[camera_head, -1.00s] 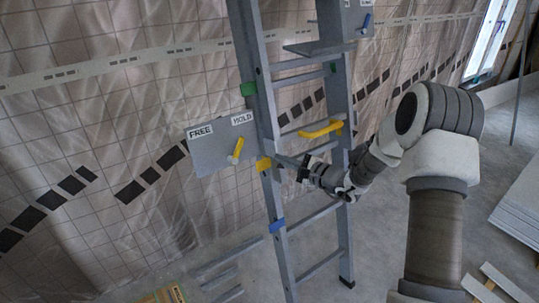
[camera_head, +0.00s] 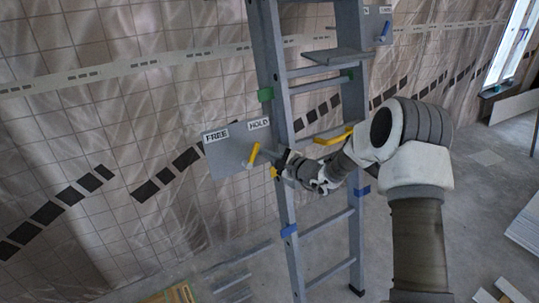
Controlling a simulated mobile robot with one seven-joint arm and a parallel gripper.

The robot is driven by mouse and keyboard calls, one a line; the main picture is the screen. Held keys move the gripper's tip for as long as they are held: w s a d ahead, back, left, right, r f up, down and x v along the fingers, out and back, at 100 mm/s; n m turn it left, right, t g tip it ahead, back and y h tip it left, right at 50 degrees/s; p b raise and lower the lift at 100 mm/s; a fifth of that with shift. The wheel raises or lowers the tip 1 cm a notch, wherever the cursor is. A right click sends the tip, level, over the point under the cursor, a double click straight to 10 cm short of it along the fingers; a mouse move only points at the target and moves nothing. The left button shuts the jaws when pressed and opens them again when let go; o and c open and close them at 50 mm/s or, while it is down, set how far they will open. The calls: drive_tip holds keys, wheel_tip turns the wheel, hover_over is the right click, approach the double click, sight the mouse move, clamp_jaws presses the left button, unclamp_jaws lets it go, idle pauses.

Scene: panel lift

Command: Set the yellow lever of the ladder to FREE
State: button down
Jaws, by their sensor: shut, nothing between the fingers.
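The ladder (camera_head: 287,200) stands upright in front of the tiled, sheeted wall. A grey plate (camera_head: 224,161) at its left side carries the labels FREE (camera_head: 215,136) and HOLD (camera_head: 258,124). The yellow lever (camera_head: 254,154) is on this plate, tilted with its upper end toward HOLD. My gripper (camera_head: 270,154) is shut and empty, its tip just right of the lever; I cannot tell whether it touches. My arm crosses in front of the ladder and hides part of its rails and a rung.
A yellow bar (camera_head: 333,137) sits across the ladder behind my arm. A second plate with a blue lever (camera_head: 385,31) is at the upper right. Boards (camera_head: 525,222) lie at the right. The floor left of the ladder holds several grey strips (camera_head: 235,265).

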sight(254, 149)
drive_tip(key=shift+a+r+n+b, duration=0.3)
drive_tip(key=shift+n+b, duration=0.7)
drive_tip(key=shift+b, duration=0.75)
drive_tip(key=n+b, duration=0.1)
drive_tip(key=b, duration=0.2)
drive_tip(key=a+r+n+g+b, duration=0.1)
drive_tip(key=n+b, duration=0.1)
drive_tip(key=b, duration=0.1)
drive_tip(key=s+a+n+b, duration=0.1)
drive_tip(key=n+b, duration=0.1)
drive_tip(key=b, duration=0.1)
drive_tip(key=shift+r, duration=0.15)
drive_tip(key=n+b, duration=0.1)
drive_tip(key=a+n+h+b, duration=0.1)
drive_tip(key=b, duration=0.1)
drive_tip(key=n+g+b, duration=0.1)
drive_tip(key=b, duration=0.1)
drive_tip(key=shift+s+a+r+n, duration=0.3)
drive_tip(key=shift+s+r, duration=0.05)
drive_tip(key=shift+r, duration=0.05)
drive_tip(key=shift+s+a+r+n+h+b, duration=0.1)
drive_tip(key=shift+s+a+n+h+b, duration=0.3)
drive_tip(key=shift+n+b, duration=0.45)
drive_tip(key=shift+s+a+r+n+h+b, duration=0.1)
drive_tip(key=shift+s+a+n+h+b, duration=0.1)
drive_tip(key=shift+a+n+b, duration=0.45)
drive_tip(key=shift+d+n, duration=0.15)
drive_tip(key=shift+n, duration=0.25)
